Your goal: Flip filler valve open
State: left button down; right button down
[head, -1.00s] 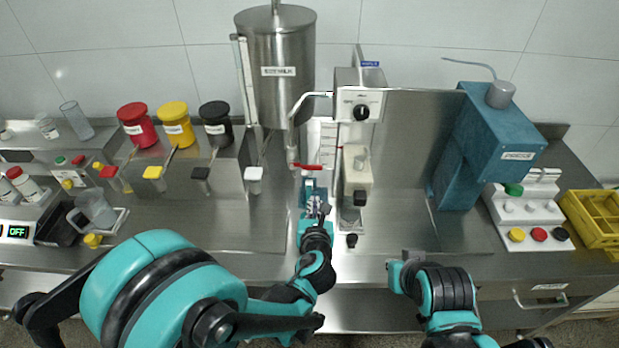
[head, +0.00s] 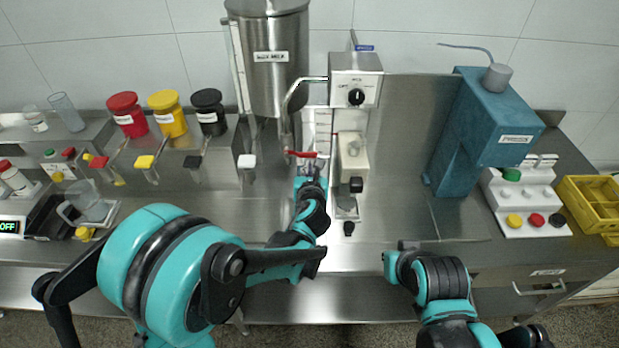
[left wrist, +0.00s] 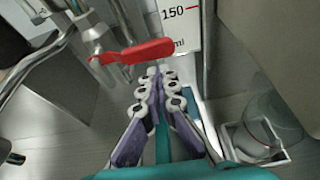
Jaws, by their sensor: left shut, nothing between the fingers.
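In the left wrist view the red handle (left wrist: 136,52) reaches right from the metal valve body (left wrist: 97,42), lying roughly crosswise. My left gripper (head: 309,172) is just below and in front of the handle. In the left wrist view its fingertips (left wrist: 161,72) are together and empty, close under the handle's right end; contact cannot be told. My right arm is at the lower right, and its gripper's fingers cannot be made out.
A steel tank (head: 270,75) stands behind the valve. A control box with a black knob (head: 356,96) is to the right. A white scale marked 150 (left wrist: 180,20) stands close behind the handle. Red, yellow and black jars (head: 166,113) are left.

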pick_arm(q)
jog(key=shift+r, duration=0.5)
